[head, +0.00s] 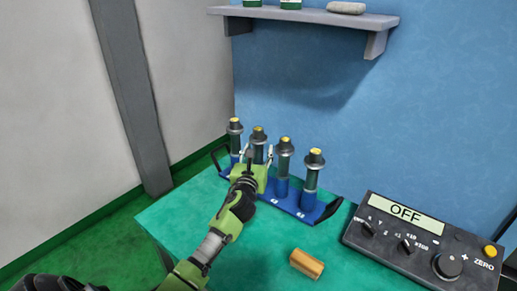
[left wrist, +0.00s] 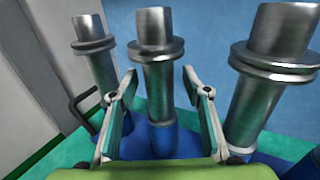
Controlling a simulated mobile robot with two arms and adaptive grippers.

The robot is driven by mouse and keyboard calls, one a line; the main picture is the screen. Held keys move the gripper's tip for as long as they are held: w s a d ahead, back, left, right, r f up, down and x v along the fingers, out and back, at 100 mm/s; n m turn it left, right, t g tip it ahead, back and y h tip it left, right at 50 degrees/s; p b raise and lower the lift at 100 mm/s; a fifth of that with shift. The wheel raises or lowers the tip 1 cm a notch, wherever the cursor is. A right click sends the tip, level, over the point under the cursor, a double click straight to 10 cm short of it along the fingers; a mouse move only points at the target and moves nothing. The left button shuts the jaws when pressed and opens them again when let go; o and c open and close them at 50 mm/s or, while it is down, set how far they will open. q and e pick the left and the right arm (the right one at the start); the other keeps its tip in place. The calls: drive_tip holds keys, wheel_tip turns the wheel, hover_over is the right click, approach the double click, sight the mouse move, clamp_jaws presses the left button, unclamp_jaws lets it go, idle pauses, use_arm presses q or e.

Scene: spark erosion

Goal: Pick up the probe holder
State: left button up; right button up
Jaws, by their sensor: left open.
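Several grey, yellow-topped holders stand upright in a blue rack (head: 298,208); I cannot tell by markings which is the probe holder. My left gripper (head: 257,155) is open at the second holder from the left (head: 258,136). In the left wrist view its fingers (left wrist: 160,82) stand on either side of the middle holder (left wrist: 158,60), with gaps showing, and hold nothing. Neighbouring holders stand to the left (left wrist: 92,48) and right (left wrist: 272,65). The gripper hides the lower part of the second holder in the head view. My right gripper is not in view.
The rack stands on a green table top (head: 180,218) near the blue wall. A yellow-brown block (head: 307,263) lies in front of it. A black control box (head: 420,250) reading OFF is at right. A grey shelf (head: 310,15) hangs above.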

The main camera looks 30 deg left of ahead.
sight(258, 129)
use_arm(q)
drive_tip(key=shift+c, duration=0.3)
clamp_jaws()
drive_tip(key=shift+r+p, duration=0.7)
drive_tip(key=shift+r, duration=4.45)
drive_tip(key=shift+r+p, duration=0.1)
drive_tip(key=shift+p, duration=0.25)
drive_tip(key=shift+a, duration=0.1)
